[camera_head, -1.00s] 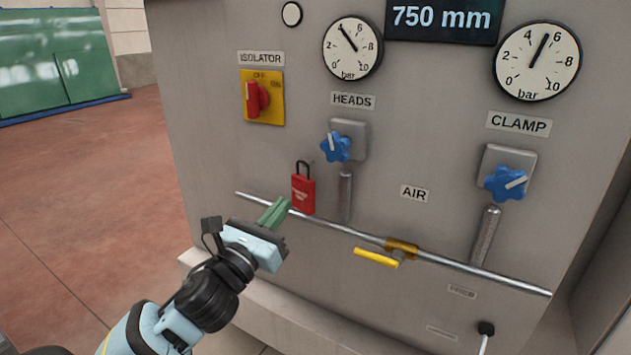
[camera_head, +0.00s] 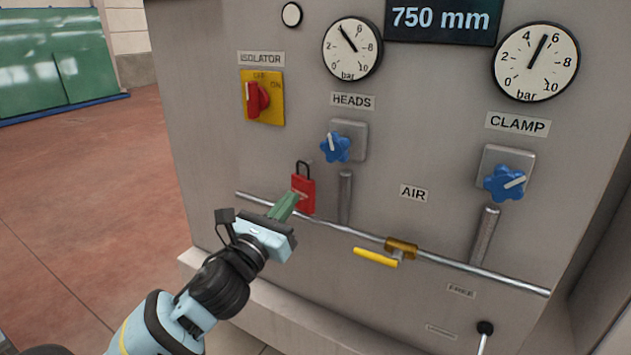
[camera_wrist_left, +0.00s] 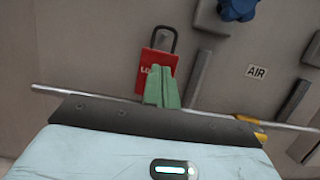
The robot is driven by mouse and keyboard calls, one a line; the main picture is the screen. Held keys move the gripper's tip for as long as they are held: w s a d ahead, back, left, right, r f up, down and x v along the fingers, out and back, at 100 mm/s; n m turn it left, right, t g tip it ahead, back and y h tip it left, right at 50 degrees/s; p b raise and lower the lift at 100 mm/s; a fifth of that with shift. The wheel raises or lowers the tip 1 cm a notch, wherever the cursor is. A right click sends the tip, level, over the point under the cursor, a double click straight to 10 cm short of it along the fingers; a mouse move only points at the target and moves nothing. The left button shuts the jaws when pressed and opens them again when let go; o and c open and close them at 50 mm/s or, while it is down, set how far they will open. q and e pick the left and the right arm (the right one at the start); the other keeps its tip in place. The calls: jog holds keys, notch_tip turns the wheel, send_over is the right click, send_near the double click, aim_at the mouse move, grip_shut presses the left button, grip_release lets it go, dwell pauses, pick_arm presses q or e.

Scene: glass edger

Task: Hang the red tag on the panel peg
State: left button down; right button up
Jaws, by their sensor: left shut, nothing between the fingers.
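The red tag (camera_head: 304,192), shaped like a padlock with a dark shackle, hangs upright on the grey panel (camera_head: 420,150) below and left of the HEADS knob. It also shows in the left wrist view (camera_wrist_left: 154,68), with part of its lettering covered by my green fingers. My right gripper is not in view.
A metal pipe (camera_head: 450,262) with a yellow valve lever (camera_head: 376,257) crosses the panel just below the tag. The red and yellow isolator switch (camera_head: 262,98) is up left, and blue knobs (camera_head: 335,147) stand out to the right. Open floor (camera_head: 90,200) lies left.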

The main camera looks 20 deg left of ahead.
aim_at(301, 192)
pick_arm(q)
jog(key=shift+w, duration=0.75)
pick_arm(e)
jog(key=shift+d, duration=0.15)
pick_arm(q)
jog(key=shift+w+d, duration=0.15)
jog(key=shift+w, duration=0.8)
jog(key=shift+w, duration=0.55)
jog(key=shift+s, duration=0.25)
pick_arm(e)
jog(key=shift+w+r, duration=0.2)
pick_arm(q)
jog(key=shift+s, duration=0.35)
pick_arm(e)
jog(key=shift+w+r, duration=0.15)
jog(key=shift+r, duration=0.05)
pick_arm(q)
jog(key=shift+s+p, duration=0.35)
jog(key=shift+s, duration=0.05)
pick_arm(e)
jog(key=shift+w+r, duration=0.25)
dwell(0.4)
pick_arm(q)
jog(key=shift+s, duration=0.35)
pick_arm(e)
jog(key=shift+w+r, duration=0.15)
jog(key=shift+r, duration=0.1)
